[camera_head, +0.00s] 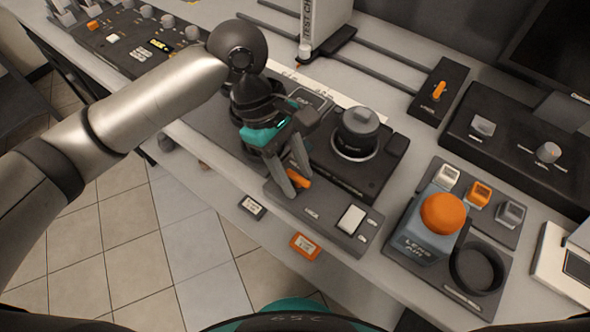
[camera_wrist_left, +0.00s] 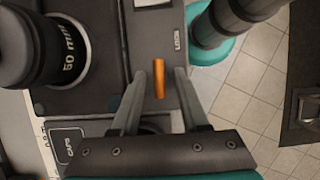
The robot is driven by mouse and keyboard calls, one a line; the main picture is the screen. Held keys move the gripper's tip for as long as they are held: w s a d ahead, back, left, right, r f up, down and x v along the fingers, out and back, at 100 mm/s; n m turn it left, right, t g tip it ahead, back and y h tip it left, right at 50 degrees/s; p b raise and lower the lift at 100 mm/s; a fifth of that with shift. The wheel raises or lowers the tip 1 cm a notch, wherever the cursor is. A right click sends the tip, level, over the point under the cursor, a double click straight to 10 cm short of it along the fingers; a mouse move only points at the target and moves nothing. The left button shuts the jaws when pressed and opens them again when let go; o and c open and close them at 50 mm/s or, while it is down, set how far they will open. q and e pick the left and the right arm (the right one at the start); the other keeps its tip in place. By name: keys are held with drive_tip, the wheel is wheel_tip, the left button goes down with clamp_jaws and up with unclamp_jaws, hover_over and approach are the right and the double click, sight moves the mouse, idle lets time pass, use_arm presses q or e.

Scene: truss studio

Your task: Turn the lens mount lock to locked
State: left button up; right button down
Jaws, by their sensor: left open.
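The lens mount lock is an orange lever (camera_head: 299,179) on a dark grey panel (camera_head: 318,209) at the front of the bench. In the left wrist view the orange lever (camera_wrist_left: 159,78) stands between my fingers, with a small label by the panel's edge. My left gripper (camera_head: 298,184) is open and points down at the lever, one finger on each side. In the left wrist view the left gripper (camera_wrist_left: 160,75) shows a gap to the lever on both sides; height above the panel is hard to judge. My right gripper is not in view.
A black lens (camera_head: 357,132) stands on its mount just behind the panel; its 50 mm marking shows in the wrist view. A white rocker switch (camera_head: 351,219) is on the same panel. A blue box with an orange button (camera_head: 442,213) and a black ring (camera_head: 477,269) stand right.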

use_arm(q)
drive_tip(key=shift+c, duration=0.3)
clamp_jaws()
